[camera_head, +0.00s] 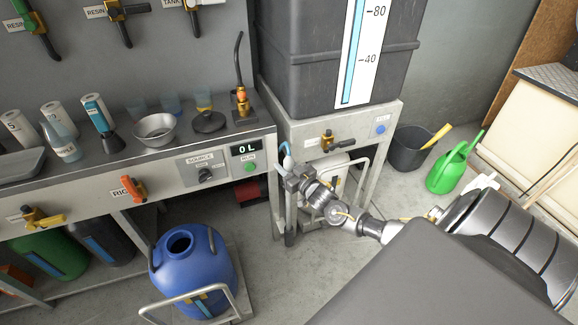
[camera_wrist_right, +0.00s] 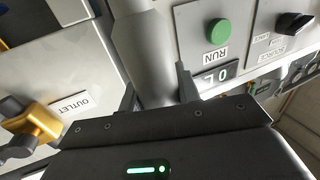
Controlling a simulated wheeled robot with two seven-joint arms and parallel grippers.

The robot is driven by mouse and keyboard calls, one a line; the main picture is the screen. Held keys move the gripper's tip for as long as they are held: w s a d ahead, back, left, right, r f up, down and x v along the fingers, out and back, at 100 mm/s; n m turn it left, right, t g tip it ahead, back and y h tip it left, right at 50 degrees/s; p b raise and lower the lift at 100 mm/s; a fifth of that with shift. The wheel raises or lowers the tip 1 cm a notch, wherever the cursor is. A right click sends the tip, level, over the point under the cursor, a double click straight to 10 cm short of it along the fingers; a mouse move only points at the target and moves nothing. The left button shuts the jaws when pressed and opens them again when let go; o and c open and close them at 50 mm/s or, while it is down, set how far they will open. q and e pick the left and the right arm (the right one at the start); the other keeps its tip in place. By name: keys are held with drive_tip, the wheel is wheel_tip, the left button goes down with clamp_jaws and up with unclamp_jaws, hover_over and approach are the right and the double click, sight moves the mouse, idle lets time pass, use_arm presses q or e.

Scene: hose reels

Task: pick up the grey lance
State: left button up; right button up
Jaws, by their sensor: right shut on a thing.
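The grey lance (camera_wrist_right: 150,50) shows in the right wrist view as a thick, smooth grey cylinder between the two dark fingers of my right gripper (camera_wrist_right: 157,92). The gripper is shut on it. In the head view my right gripper (camera_head: 293,180) is at the front right corner of the bench, below the tank stand's panel. A small pale part, probably the lance's top (camera_head: 288,161), shows just above it. Most of the lance is hidden by the gripper there, and I cannot tell whether it is clear of its support. My left gripper is not in view.
The bench front with the green RUN button (camera_head: 250,167) is close left of the gripper. The outlet valve (camera_head: 327,142) is close on the right. A blue drum (camera_head: 192,270) stands at lower left. A black bucket (camera_head: 410,150) and green watering can (camera_head: 452,170) stand right.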

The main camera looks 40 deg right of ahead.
clamp_jaws()
drive_tip(key=shift+r, duration=0.1)
